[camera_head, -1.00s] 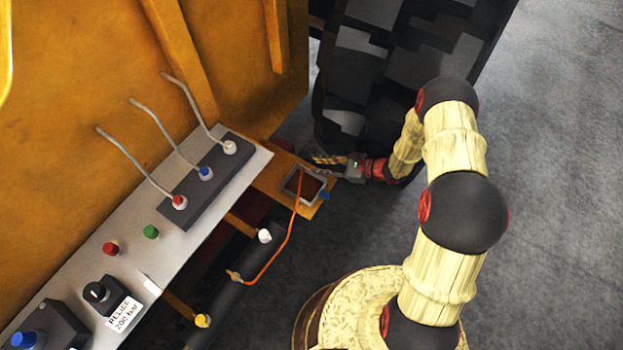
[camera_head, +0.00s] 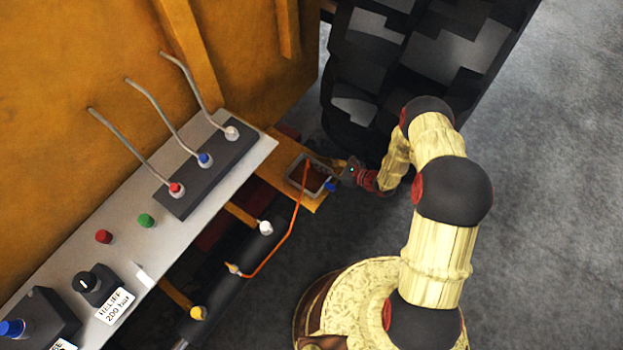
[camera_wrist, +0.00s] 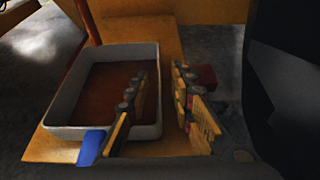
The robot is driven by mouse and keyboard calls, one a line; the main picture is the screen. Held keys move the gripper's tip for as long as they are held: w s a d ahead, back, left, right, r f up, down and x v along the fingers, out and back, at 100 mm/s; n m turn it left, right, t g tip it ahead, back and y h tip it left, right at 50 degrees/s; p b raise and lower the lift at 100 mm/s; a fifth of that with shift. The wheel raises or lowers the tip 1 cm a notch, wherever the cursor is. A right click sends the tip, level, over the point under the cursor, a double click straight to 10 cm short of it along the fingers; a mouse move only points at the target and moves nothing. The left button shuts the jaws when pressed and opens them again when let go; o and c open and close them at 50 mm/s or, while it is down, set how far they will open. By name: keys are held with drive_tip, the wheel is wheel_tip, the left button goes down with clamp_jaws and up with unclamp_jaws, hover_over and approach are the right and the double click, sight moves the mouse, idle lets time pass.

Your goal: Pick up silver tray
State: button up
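The silver tray (camera_head: 325,166) is a shallow grey rectangular pan with dark brown contents. It sits on an orange ledge (camera_head: 297,203) below the control panel. In the wrist view the tray (camera_wrist: 62,132) fills the left half. My gripper (camera_head: 336,174) is at the tray's right side. In the wrist view my gripper (camera_wrist: 161,72) is open, with yellow-padded fingers. The left finger overlaps the tray's interior and the right finger is outside its right wall. The wall runs between them in the picture; I cannot tell whether either finger touches it.
A blue piece (camera_wrist: 91,146) is at the tray's near corner. The control panel (camera_head: 118,205) with levers is at left. A large black tyre (camera_head: 365,75) stands close behind. Floor at right is clear.

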drive_tip(key=shift+w+a+f, duration=0.3)
drive_tip(key=shift+a, duration=0.2)
drive_tip(key=shift+c, duration=0.2)
clamp_jaws()
